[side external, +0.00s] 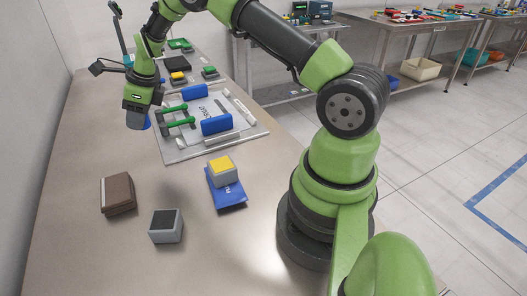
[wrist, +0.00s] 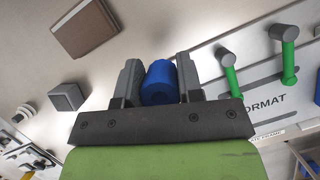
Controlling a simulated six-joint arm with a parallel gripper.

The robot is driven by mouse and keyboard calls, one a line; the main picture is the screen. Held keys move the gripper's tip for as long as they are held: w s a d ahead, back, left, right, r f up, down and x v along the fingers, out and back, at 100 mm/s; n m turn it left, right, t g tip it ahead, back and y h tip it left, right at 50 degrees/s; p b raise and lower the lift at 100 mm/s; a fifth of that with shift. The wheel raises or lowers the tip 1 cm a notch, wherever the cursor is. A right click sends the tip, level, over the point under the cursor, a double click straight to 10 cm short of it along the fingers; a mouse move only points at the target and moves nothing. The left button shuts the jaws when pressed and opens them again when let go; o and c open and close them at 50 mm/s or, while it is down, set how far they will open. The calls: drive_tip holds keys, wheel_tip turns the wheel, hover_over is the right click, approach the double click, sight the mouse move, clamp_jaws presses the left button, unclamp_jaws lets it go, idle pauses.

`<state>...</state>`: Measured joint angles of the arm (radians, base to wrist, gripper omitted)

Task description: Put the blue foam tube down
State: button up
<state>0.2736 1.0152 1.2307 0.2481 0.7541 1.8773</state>
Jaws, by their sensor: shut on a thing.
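The blue foam tube (wrist: 160,82) is between the two grey fingers of my gripper (wrist: 158,80) in the wrist view. My gripper is shut on it. In the side view my gripper (side external: 139,118) is at the left edge of the marked plate, and only a sliver of blue shows beside it. The gap between the tube and the surface below cannot be told.
The plate (side external: 176,154) carries green-handled pegs (side external: 180,123) and two blue blocks (side external: 216,124).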

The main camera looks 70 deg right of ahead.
drive_tip(key=s+d+f+n+g+y, duration=0.1)
drive_tip(key=s+d+n+g+y, duration=0.1)
drive_tip(key=s+d+n, duration=0.5)
drive_tip(key=n+g+h, duration=0.4)
drive_tip(key=n+g, duration=0.3)
drive_tip(key=n, duration=1.7)
hover_over(285, 158)
drive_tip(key=w, duration=0.1)
wheel_tip(285, 158, down, 4)
drive_tip(key=shift+w+r, duration=0.1)
drive_tip(key=shift+r, duration=0.05)
drive_tip(key=shift+t, duration=0.3)
drive_tip(key=shift+f, duration=2.4)
drive_tip(key=o, duration=0.5)
drive_tip(key=shift+f, duration=0.15)
drive_tip(key=o, duration=0.5)
drive_tip(key=shift+c, duration=0.2)
